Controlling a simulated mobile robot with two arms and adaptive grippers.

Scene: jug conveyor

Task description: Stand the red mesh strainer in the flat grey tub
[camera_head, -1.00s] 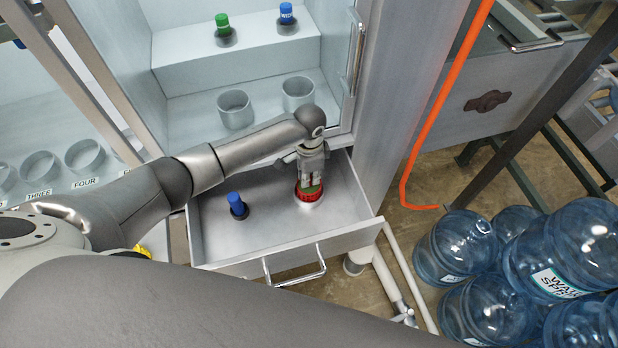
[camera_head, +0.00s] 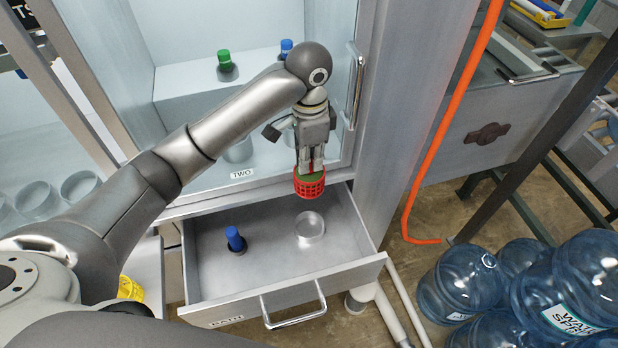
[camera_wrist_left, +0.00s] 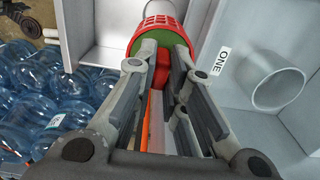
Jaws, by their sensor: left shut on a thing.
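The red mesh strainer (camera_head: 309,188) is held in my left gripper (camera_head: 311,167), above the back part of the open drawer and clear of its floor. The left fingers are shut on its upper part, where green shows inside. In the left wrist view the strainer (camera_wrist_left: 163,27) is at the far end of the fingers, with a red piece between them. I cannot tell for sure which thing is the flat grey tub. My right gripper is out of view.
A blue-capped item (camera_head: 235,240) stands in the drawer. The cabinet above holds a green-capped item (camera_head: 224,58), a blue-capped one (camera_head: 286,47) and round cups. A yellow mesh thing (camera_head: 130,289) is at lower left. Big water jugs (camera_head: 458,280) stand at right.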

